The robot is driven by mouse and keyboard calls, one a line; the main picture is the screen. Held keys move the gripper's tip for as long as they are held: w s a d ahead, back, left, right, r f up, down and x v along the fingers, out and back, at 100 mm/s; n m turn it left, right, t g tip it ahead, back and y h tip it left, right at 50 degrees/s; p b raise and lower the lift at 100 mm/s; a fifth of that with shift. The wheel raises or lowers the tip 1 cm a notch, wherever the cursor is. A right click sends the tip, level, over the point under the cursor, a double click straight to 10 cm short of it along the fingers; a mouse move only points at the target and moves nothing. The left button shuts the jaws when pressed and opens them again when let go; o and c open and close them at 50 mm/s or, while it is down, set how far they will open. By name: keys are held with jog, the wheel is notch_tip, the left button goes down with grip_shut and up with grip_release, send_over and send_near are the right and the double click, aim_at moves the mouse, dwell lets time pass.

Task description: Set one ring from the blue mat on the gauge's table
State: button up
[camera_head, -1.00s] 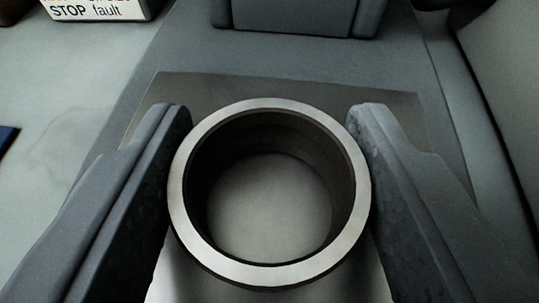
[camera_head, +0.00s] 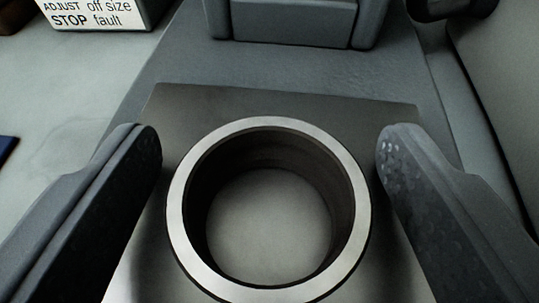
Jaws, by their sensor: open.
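A steel ring (camera_head: 268,124) with a bright top rim and dark inner wall stands upright on a smooth grey metal plate (camera_head: 170,105), which looks like the gauge's table. My gripper (camera_head: 268,155) is open, one finger on each side of the ring. A gap shows between each finger and the ring, so neither touches it. The plate's surface shows through the ring's bore. The ring's lower front edge is cut off by the picture's bottom.
A grey block-like part (camera_head: 294,22) of the machine stands behind the plate. A sign (camera_head: 95,14) reading "ADJUST off size STOP fault" is at the upper left. A dark blue edge (camera_head: 6,147) shows at far left. A large grey body (camera_head: 500,75) is at the right.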

jog(key=p+v, duration=0.2)
jog(key=v, duration=1)
jog(key=shift+r, duration=0.1)
jog(key=s+d+r, duration=0.1)
jog(key=d+r, duration=0.3)
jog(key=r, duration=0.6)
jog(key=s+d+r, duration=0.1)
jog(key=d+r, duration=0.3)
jog(key=r, duration=0.7)
jog(key=s+d+r, duration=0.4)
jog(key=d+r, duration=0.1)
jog(key=r, duration=0.2)
jog(key=s+d+r+m+t+h, duration=0.1)
jog(key=s+d+r, duration=0.3)
jog(key=r, duration=0.3)
jog(key=shift+s+d+t, duration=0.3)
jog(key=shift+s+d, duration=0.05)
jog(key=shift+d, duration=0.2)
notch_tip(320, 180, up, 8)
jog(key=p, duration=0.8)
jog(key=shift+f, duration=0.15)
